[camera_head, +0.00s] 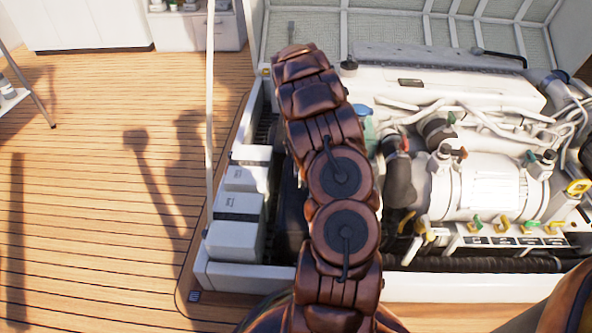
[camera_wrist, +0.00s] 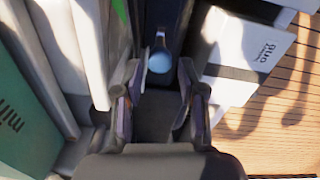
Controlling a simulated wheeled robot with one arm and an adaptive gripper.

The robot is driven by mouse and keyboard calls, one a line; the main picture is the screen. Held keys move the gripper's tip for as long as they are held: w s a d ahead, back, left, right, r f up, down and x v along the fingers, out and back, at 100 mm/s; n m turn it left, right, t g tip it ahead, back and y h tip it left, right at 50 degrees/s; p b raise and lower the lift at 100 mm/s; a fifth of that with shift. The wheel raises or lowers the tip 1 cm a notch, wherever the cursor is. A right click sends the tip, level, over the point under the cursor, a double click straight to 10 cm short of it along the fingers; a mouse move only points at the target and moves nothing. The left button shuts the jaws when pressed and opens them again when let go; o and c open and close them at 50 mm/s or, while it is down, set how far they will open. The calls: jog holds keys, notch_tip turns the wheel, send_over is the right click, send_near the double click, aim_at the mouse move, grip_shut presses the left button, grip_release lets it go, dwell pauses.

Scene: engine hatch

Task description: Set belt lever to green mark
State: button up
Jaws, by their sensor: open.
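In the wrist view a pale blue round knob (camera_wrist: 158,62) sits at the end of a thin stem in a dark narrow gap; it looks like the belt lever's knob, though I cannot confirm this. My gripper (camera_wrist: 158,78) is open, with one finger on each side of the knob in the picture. No contact shows, and the depth between knob and fingertips is unclear. A bright green patch (camera_wrist: 120,10) shows at the upper left; I cannot tell whether it is the green mark. In the head view my arm hides the gripper and lever.
White boxes (camera_head: 236,240) line the hatch's left side; a white labelled box (camera_wrist: 245,60) is right of my gripper. White panels and a green panel (camera_wrist: 25,125) stand close on its left. The white engine (camera_head: 480,185) fills the hatch's right. The wooden deck (camera_head: 90,180) is open.

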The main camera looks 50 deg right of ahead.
aim_at(296, 172)
jog(key=shift+s+f+b, duration=0.1)
jog(key=shift+f+b, duration=1.3)
jog(key=shift+f, duration=2.45)
jog(key=shift+c, duration=0.2)
grip_shut()
